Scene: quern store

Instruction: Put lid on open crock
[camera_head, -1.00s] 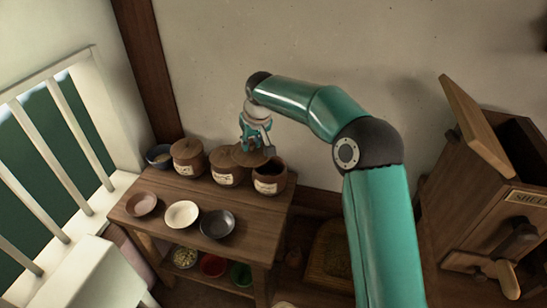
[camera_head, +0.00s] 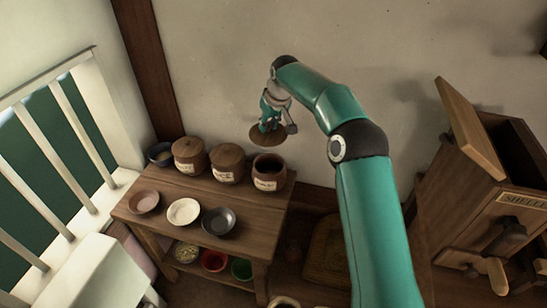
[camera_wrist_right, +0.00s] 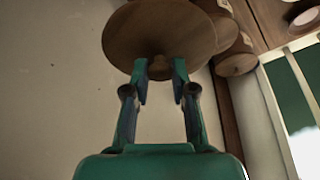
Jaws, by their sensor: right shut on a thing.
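The open crock (camera_head: 268,172) is brown with a pale label and stands at the right end of the row on the wooden table, its dark mouth showing. My right gripper (camera_head: 268,124) is shut on a round wooden lid (camera_head: 267,137) and holds it in the air above the open crock, apart from it. In the right wrist view the lid (camera_wrist_right: 160,30) hangs beyond the fingertips (camera_wrist_right: 160,68), gripped by its knob. My left gripper is not in view.
Two lidded crocks, the left one (camera_head: 189,154) and the middle one (camera_head: 227,161), stand beside the open crock. A dark blue bowl (camera_head: 159,154) is at the far left. Three shallow bowls line the front of the table (camera_head: 170,226). A wooden bin (camera_head: 490,200) stands at right.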

